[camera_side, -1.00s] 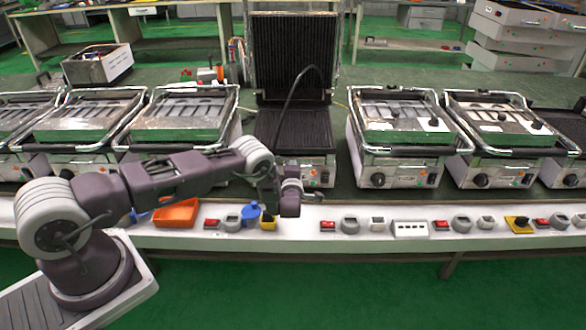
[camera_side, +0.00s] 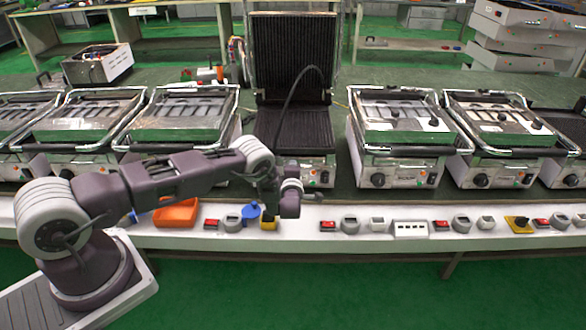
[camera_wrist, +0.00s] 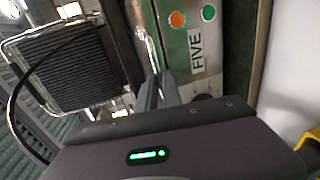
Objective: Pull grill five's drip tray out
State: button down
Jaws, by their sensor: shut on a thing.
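Grill five is the open grill (camera_side: 296,135) in the middle of the side view, with its ribbed lid raised. Its front panel (camera_wrist: 205,58) shows in the wrist view, turned on its side, with the label FIVE and an orange and a green button. My gripper (camera_wrist: 158,88) is at this front, its two fingers close together at the lower end of a shiny metal strip (camera_wrist: 146,40), which looks like the drip tray's edge. The fingers are shut on it. In the side view my gripper (camera_side: 290,187) is low at the grill's front, and my wrist hides the tray.
Closed grills stand on both sides, the nearest at left (camera_side: 185,115) and right (camera_side: 400,125). An orange bin (camera_side: 176,214), a blue item (camera_side: 251,211) and several small devices lie on the white front ledge (camera_side: 300,236). A black cable hangs over grill five.

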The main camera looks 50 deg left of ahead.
jog(key=v, duration=0.3)
jog(key=f+v, duration=0.1)
jog(key=v, duration=0.1)
jog(key=shift+s+d, duration=0.3)
jog(key=shift+d, duration=0.05)
jog(key=c, duration=1.5)
grip_release()
jog(key=v, duration=0.7)
